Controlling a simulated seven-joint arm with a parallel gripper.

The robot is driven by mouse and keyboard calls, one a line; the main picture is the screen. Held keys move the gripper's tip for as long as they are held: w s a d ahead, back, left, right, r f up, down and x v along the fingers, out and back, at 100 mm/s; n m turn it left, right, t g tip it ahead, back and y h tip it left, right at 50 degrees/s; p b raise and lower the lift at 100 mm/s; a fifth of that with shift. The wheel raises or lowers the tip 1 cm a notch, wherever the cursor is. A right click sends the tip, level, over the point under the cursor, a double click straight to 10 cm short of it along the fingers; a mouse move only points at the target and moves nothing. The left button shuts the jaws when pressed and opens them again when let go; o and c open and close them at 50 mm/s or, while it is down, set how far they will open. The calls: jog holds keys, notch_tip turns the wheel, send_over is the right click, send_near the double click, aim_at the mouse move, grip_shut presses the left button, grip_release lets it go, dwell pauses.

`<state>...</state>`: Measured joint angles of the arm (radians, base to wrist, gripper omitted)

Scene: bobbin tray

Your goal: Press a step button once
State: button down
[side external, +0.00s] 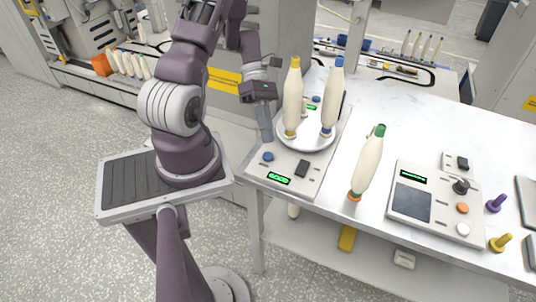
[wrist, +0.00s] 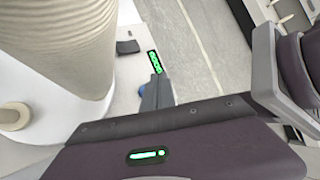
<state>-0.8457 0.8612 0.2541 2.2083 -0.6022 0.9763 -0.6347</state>
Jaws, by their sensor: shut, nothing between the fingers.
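My gripper (side external: 267,141) is shut and empty. It points down over the front left of a scale-like device, with its tips just above a blue button (side external: 267,157); a small gap seems to show. In the wrist view my gripper's fingers (wrist: 157,88) partly hide the blue button (wrist: 143,91). Beside the button are a lit green display (side external: 278,179) and a black switch (side external: 302,168). A separate control box (side external: 410,215) to the right carries an orange button (side external: 463,208), a white button (side external: 463,229) and a dark screen. I see no readable label naming a step button.
Two bobbins, yellow-topped (side external: 293,95) and blue-topped (side external: 333,95), stand on the device's white plate (side external: 305,145), close beside my gripper. A green-topped bobbin (side external: 368,162) stands near the table's front edge. Purple (side external: 496,203) and yellow (side external: 500,243) pegs are at right.

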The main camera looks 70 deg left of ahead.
aim_at(267, 152)
jog(key=shift+f, duration=1.7)
jog(key=shift+f, duration=0.1)
dwell(0.6)
jog(key=shift+f, duration=0.3)
jog(key=shift+f, duration=0.4)
dwell(0.6)
jog(key=shift+r, duration=0.85)
